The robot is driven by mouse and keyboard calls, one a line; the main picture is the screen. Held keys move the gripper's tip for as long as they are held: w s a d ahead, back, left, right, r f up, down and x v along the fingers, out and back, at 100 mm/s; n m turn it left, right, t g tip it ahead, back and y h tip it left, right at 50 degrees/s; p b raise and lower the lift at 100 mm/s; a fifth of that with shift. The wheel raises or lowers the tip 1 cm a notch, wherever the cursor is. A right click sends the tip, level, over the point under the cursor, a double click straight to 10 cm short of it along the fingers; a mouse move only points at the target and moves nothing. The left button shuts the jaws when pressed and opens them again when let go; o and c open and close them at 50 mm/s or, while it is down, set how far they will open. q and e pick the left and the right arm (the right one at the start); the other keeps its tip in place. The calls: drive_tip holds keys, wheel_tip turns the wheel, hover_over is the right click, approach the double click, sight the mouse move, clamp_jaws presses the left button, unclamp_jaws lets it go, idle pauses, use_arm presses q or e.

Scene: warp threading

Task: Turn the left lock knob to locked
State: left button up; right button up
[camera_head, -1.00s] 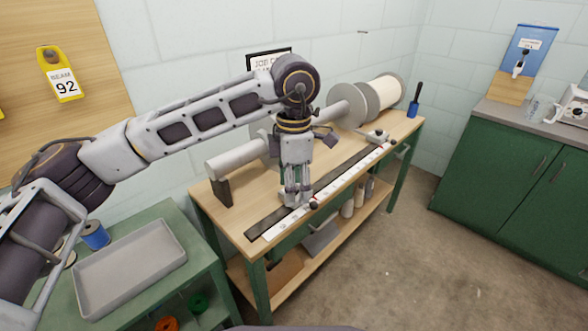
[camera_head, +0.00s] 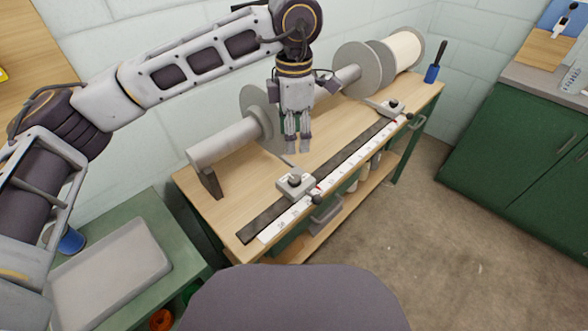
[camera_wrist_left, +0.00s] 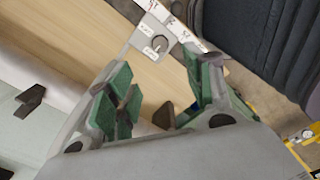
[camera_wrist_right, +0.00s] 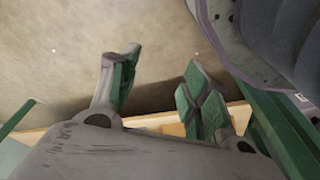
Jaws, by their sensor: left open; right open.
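My right gripper (camera_wrist_right: 155,75) is open and empty, and shows only in the right wrist view.
A second lock block (camera_head: 386,107) sits at the rail's far end. The white ruler (camera_head: 340,172) runs along the front edge of the wooden table (camera_head: 240,192). The beam roller (camera_head: 225,143) with its discs lies behind. A grey tray (camera_head: 112,268) stands at lower left.

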sight(294, 178)
use_arm(q)
drive_tip(key=shift+s, duration=0.1)
drive_tip(key=shift+f, duration=0.1)
wheel_tip(294, 178, down, 12)
drive_tip(key=shift+f+b, duration=0.1)
drive_tip(key=shift+b, duration=0.6)
drive_tip(key=shift+f, duration=0.65)
use_arm(e)
drive_tip(key=r, duration=0.2)
drive_tip(key=a+r, duration=0.1)
drive_tip(key=r, duration=0.1)
drive_tip(key=shift+a+r, duration=0.1)
drive_tip(key=shift+r, duration=0.2)
drive_tip(key=shift+w+r, duration=0.15)
use_arm(q)
drive_tip(key=shift+c, duration=0.4)
